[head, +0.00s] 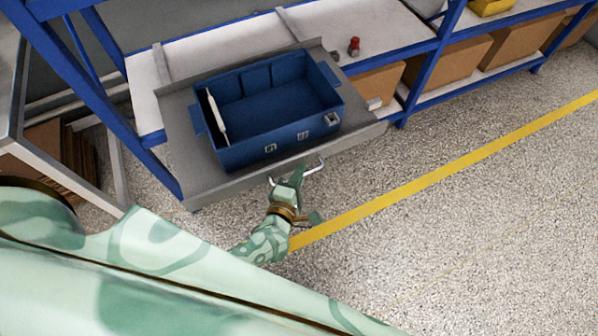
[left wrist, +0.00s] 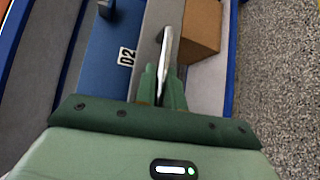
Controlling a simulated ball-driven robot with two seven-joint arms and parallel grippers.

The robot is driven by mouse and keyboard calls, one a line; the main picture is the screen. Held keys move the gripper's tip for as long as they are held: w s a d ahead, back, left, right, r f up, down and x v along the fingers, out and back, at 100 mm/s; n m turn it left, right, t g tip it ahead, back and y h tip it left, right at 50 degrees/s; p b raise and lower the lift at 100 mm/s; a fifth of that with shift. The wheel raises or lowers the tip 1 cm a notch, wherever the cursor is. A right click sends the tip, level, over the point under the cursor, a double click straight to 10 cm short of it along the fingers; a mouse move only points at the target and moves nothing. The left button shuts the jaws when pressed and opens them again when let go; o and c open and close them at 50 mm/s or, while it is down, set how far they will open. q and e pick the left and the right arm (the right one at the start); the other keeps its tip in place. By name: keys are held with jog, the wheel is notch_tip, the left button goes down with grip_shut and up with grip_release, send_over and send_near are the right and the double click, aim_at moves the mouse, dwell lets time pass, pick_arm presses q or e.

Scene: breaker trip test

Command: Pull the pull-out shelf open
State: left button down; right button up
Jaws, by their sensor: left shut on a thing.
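The grey pull-out shelf (head: 228,184) sticks out past the front of the blue rack, over the floor. It carries a blue bin (head: 238,152) with a white strip inside at its left. A metal bar handle (head: 316,168) is on the shelf's front edge; it also shows in the left wrist view (left wrist: 166,48). My left gripper (head: 292,178) is at the handle, with its green fingers (left wrist: 161,82) shut around the bar. The fingers hide part of the handle. My right gripper is in neither view.
The blue rack post (head: 420,72) stands right of the shelf, with cardboard boxes (head: 455,60) on the lower level. A small red object (head: 354,46) sits on the white rack board. A metal table (head: 12,85) stands at the left. The floor with a yellow line (head: 450,165) is clear.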

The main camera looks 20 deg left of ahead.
pick_arm(q)
jog(key=shift+s+f, duration=0.1)
jog(key=c, duration=1.8)
grip_release()
jog(key=shift+o, duration=0.2)
